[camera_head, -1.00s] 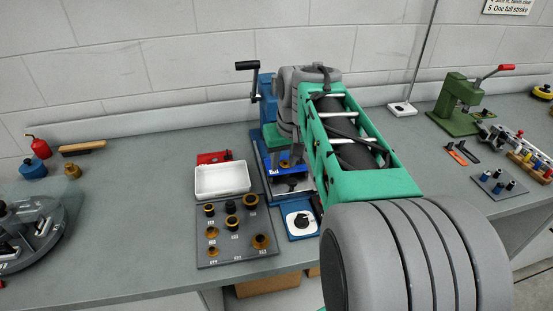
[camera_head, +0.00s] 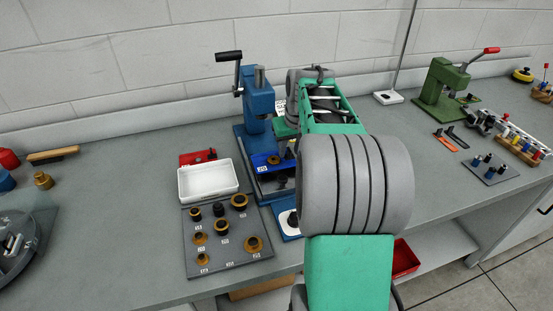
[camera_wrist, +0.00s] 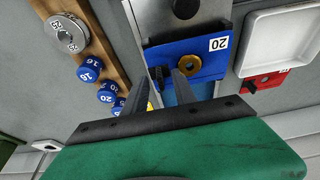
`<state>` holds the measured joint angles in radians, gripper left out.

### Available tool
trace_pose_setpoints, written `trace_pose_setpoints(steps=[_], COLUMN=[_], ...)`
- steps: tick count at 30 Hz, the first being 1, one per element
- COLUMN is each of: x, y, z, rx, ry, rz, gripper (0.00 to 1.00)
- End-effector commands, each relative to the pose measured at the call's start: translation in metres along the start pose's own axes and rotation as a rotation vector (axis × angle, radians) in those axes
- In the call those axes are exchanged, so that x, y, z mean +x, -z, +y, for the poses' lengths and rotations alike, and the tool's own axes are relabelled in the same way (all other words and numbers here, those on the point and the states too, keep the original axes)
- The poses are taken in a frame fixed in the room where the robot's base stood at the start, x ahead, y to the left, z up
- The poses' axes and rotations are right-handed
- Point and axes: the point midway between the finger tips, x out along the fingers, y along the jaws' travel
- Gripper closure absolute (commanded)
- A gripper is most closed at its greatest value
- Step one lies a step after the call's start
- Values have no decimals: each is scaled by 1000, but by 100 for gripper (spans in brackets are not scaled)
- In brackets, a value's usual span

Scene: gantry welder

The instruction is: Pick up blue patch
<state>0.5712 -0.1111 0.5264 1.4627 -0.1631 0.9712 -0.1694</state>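The blue patch (camera_wrist: 204,47) is a flat blue plate with a white "20" label and a brass ring on it. It lies at the foot of the blue hand press (camera_head: 257,101); in the head view the patch (camera_head: 262,160) shows just left of my arm. My gripper (camera_wrist: 169,73) is open, its two dark fingers apart and empty. In the wrist view the fingertips overlap the patch's lower edge, by the brass ring; I cannot tell whether they touch it. In the head view my arm hides the gripper.
A white tray (camera_head: 236,181) and a red plate (camera_head: 190,158) stand left of the press. A dark board (camera_head: 214,268) holds several brass bushings. A wooden rack (camera_wrist: 90,36) with blue-capped parts is close by in the wrist view. A green press (camera_head: 434,95) stands at right.

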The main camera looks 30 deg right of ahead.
Motion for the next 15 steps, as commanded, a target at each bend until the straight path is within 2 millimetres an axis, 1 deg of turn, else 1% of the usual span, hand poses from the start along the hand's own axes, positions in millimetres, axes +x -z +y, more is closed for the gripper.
trace_pose_setpoints(steps=[2, 12, 14, 15], x=[0, 0, 0, -1], y=[0, 0, 0, 0], z=[0, 0, 0, 0], rx=[0, 0, 0, 0], ry=[0, 0, 0, 0], rz=[0, 0, 0, 0], gripper=[67, 94, 99, 100])
